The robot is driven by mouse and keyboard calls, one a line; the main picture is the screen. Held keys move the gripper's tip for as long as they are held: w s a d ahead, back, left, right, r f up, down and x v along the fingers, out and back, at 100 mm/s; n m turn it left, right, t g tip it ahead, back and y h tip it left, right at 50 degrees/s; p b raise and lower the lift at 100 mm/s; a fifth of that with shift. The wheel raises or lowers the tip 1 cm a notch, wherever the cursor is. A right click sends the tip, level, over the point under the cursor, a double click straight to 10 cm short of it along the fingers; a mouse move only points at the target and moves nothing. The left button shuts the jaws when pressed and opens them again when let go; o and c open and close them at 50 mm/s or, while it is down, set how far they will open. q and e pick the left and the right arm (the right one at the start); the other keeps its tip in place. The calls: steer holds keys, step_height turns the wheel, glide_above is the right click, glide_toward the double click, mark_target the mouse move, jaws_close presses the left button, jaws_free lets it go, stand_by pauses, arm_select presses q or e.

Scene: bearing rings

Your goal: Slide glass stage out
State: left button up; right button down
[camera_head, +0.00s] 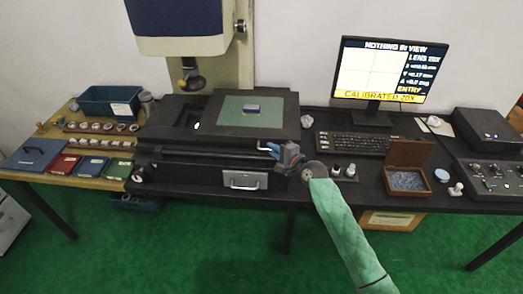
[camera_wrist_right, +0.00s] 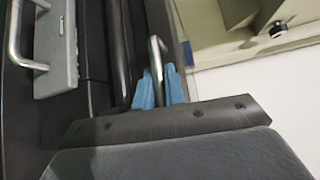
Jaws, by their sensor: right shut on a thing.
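The glass stage (camera_head: 275,121) is a green-tinted pane set in the right part of the black machine bed, with a small blue-grey block (camera_head: 252,108) on it. My right gripper (camera_head: 268,149) is at the front right of the bed. In the right wrist view its blue fingertips (camera_wrist_right: 159,90) are shut on a thin metal handle (camera_wrist_right: 155,52). Whether this handle joins the glass stage directly is hard to tell. My left gripper is not in view.
To the right are a keyboard (camera_head: 352,143), monitor (camera_head: 391,68) and wooden box (camera_head: 407,181). Rings and cases crowd the left table.

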steer(key=shift+d, duration=0.4)
steer(key=c, duration=1.5)
jaws_free()
steer(key=shift+d, duration=0.1)
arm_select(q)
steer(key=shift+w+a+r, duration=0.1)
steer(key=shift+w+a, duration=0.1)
